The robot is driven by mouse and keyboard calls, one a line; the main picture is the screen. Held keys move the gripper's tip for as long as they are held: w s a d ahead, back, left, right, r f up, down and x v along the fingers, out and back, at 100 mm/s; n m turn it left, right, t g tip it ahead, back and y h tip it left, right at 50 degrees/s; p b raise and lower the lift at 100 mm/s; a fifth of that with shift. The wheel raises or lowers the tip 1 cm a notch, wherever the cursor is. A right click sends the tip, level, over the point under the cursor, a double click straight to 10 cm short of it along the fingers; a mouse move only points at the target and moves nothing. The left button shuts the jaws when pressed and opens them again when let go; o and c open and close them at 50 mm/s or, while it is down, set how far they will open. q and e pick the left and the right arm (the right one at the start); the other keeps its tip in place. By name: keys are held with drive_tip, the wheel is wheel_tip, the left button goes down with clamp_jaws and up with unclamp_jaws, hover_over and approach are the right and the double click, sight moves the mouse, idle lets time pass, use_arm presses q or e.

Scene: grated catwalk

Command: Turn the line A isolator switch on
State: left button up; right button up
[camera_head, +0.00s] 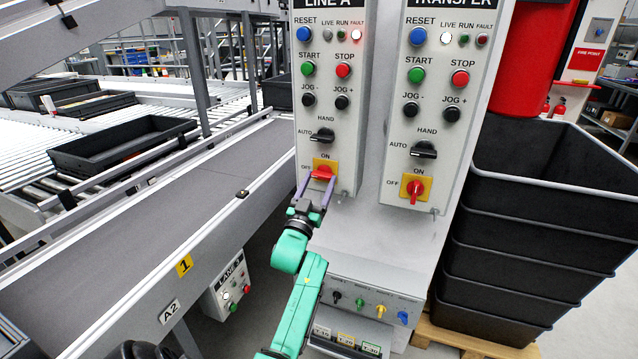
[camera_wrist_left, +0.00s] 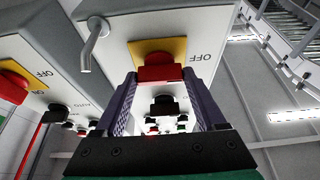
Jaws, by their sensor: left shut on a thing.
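The line A isolator switch (camera_head: 322,172) is a red handle on a yellow plate, low on the left control panel (camera_head: 345,110). The handle lies sideways, in line with the OFF label at its left; ON is printed above the plate. My left gripper (camera_head: 315,189) reaches it from below and is shut on the handle. In the left wrist view, the two fingers (camera_wrist_left: 160,92) stand on either side of the red handle (camera_wrist_left: 160,71), with the yellow plate behind it. The fingers partly hide the handle. My right gripper is not in view.
The TRANSFER panel stands to the right, with its own red isolator (camera_head: 416,190), its handle upright. Black selector knobs (camera_head: 323,135) sit just above the isolators. A grey conveyor (camera_head: 170,200) runs at left; stacked black crates (camera_head: 530,225) stand at right. A lower key panel (camera_head: 370,300) is beside my arm.

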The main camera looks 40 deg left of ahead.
use_arm(q)
drive_tip(key=shift+m, duration=0.4)
drive_tip(key=m+h, duration=0.2)
drive_tip(key=m, duration=0.2)
drive_tip(key=m+h+p, duration=0.1)
drive_tip(key=m+h, duration=0.1)
drive_tip(key=m, duration=0.2)
drive_tip(key=m+h, duration=0.2)
drive_tip(key=m, duration=0.2)
drive_tip(key=shift+s+a+r+p, duration=0.1)
drive_tip(key=shift+a+r+p, duration=0.1)
drive_tip(key=shift+a+p, duration=0.15)
drive_tip(key=m+g+h+p, duration=0.1)
drive_tip(key=m, duration=0.2)
drive_tip(key=m+g+h+p, duration=0.1)
drive_tip(key=m, duration=0.2)
drive_tip(key=shift+a+r, duration=0.1)
drive_tip(key=shift+r, duration=0.1)
drive_tip(key=shift+m+g+p, duration=0.7)
drive_tip(key=shift+m+p, duration=0.45)
drive_tip(key=shift+m, duration=0.65)
drive_tip(key=o, duration=1.3)
drive_tip(key=shift+s, duration=0.15)
